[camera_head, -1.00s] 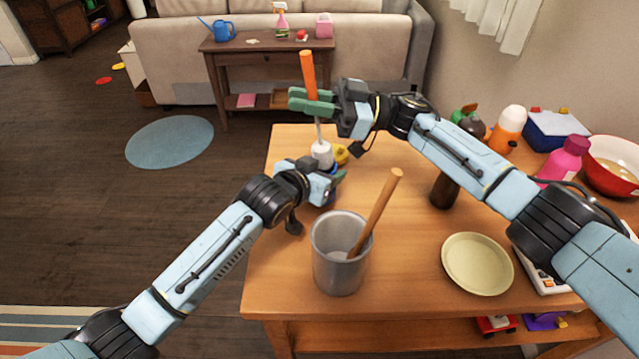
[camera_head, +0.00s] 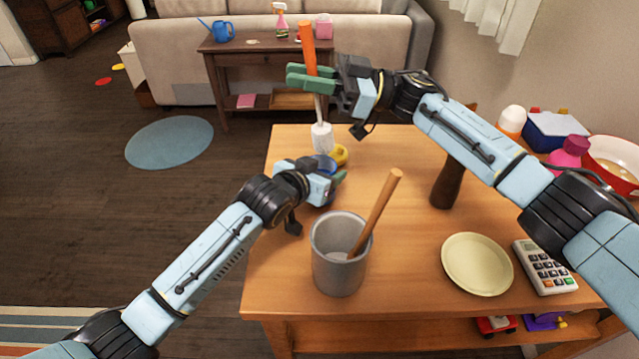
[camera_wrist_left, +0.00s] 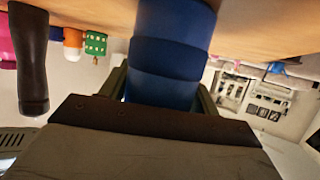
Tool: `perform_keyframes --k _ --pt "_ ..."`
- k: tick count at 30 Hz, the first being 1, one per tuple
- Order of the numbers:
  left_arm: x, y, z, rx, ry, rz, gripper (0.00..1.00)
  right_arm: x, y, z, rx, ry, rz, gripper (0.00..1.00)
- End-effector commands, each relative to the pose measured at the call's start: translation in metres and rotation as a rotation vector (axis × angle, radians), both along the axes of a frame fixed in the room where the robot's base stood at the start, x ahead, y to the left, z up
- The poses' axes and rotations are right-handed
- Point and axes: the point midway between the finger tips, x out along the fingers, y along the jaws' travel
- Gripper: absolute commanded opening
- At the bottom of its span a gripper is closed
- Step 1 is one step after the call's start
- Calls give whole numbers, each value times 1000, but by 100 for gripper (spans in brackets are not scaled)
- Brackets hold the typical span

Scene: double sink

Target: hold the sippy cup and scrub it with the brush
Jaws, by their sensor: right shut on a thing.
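The sippy cup (camera_head: 322,163), blue with a yellow part (camera_head: 340,154), stands near the table's far left edge, partly hidden by my left gripper (camera_head: 337,185). In the left wrist view its blue body (camera_wrist_left: 165,75) lies between the fingers, which look closed against both sides. My right gripper (camera_head: 312,80) is shut on the brush (camera_head: 308,48), across its orange handle. The brush is nearly upright, with its white head (camera_head: 322,138) pointing down right at the cup's top. I cannot tell whether the head touches the cup.
A grey canister (camera_head: 340,270) with a wooden-handled tool (camera_head: 378,210) stands in front of the cup. A brown pepper-mill-like object (camera_head: 447,185), a pale plate (camera_head: 477,264) and a calculator (camera_head: 545,268) are to the right. A red bowl (camera_head: 612,165) is at the far right.

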Motion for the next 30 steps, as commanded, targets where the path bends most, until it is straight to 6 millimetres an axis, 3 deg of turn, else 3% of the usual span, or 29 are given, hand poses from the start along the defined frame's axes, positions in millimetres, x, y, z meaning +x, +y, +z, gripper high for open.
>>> perform_keyframes --k 5,17,30 --pt "0 0 0 -1 -1 0 84 0 0 0 1 0 0 0" --pt "-5 4 2 0 0 0 84 0 0 0 1 0 0 0" --pt "-61 38 29 -1 -1 0 84 0 0 0 0 0 0 0"
